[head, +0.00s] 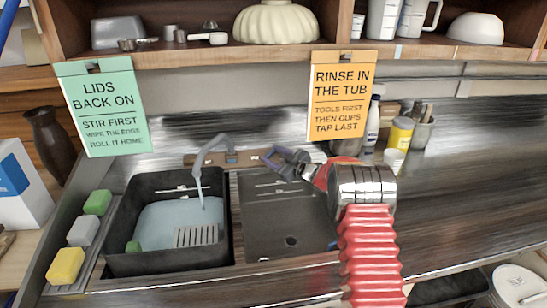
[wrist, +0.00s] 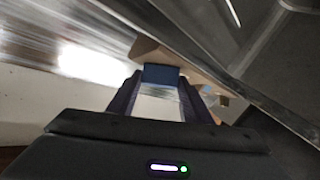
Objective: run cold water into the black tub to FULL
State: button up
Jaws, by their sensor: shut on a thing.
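The black tub (head: 122,240) stands in the left sink bay. Pale blue water (head: 165,226) lies in it, below the rim. White marks (head: 180,188) show on the back inner wall, above the waterline; their words are too small to read. The grey spout (head: 212,146) arches over the tub, with a thin stream (head: 201,198) falling from it. My gripper (head: 272,158) is at the right of the tap's brown block (head: 234,158). In the wrist view its fingers (wrist: 160,98) are shut on a pale lever with a blue end (wrist: 161,75), apparently the cold tap lever.
The right basin (head: 285,215) is empty. Green, grey and yellow sponges (head: 66,266) sit at left. Two signs hang above; bottles and a yellow jar (head: 400,133) stand behind my arm.

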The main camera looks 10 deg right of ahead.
jog(key=shift+n, duration=0.4)
jog(key=o, duration=1.1)
jog(key=shift+c, duration=0.2)
jog(key=shift+s+d, duration=0.1)
jog(key=v, duration=0.7)
jog(key=shift+d, duration=0.15)
jog(key=shift+r, duration=0.1)
